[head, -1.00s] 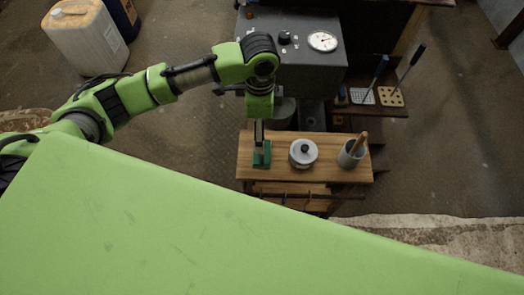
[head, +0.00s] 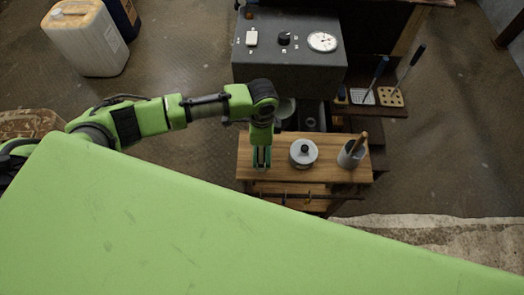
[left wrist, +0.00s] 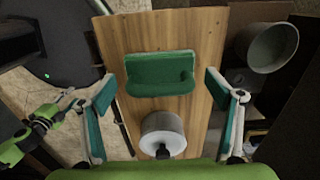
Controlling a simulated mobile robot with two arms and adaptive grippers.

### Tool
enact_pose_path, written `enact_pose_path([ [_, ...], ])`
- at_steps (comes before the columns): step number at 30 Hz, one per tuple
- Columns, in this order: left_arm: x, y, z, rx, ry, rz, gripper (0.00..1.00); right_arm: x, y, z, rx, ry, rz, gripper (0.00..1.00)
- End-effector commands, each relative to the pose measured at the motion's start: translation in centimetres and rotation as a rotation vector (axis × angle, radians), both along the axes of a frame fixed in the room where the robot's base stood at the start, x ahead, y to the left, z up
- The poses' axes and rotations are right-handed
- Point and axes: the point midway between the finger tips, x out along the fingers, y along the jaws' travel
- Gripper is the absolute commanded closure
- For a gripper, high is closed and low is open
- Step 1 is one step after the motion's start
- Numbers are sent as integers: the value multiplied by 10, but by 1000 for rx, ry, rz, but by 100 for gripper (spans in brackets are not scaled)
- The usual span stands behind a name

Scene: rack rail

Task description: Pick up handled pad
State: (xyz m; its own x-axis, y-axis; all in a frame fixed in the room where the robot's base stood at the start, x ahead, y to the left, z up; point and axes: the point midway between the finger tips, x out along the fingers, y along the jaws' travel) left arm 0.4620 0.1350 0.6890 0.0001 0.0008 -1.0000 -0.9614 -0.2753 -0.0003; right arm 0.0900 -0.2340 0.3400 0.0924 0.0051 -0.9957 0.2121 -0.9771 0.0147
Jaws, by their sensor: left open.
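The green pad (left wrist: 160,75) lies on the wooden table (left wrist: 205,50) and shows in the left wrist view as a wide block with pale edges and a dark spot near its right end. I cannot make out its handle. My left gripper (left wrist: 158,95) is open, with one green-faced finger to each side of the pad and apart from it. In the head view my left gripper (head: 262,158) points down over the left end of the table (head: 335,178) and hides most of the pad. My right gripper is not in view.
A grey round pot (head: 303,153) with a black knob stands close to the right of the gripper. A grey cup (head: 351,154) with a wooden-handled tool is farther right. A grey machine (head: 289,62) with a dial stands behind the table.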

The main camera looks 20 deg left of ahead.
Motion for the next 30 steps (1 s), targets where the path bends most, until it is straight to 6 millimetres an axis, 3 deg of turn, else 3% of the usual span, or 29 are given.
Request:
enact_pose_path([
  [4, 0, 0, 0, 0, 0, 0, 17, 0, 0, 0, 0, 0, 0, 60],
  [9, 0, 0, 0, 0, 0, 0, 61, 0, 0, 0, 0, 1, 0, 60],
  [23, -1, 0, 4, 1, 2, 0, 62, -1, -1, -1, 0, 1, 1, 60],
  [30, -5, -3, 38, -2, 0, -3, 62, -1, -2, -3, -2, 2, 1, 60],
])
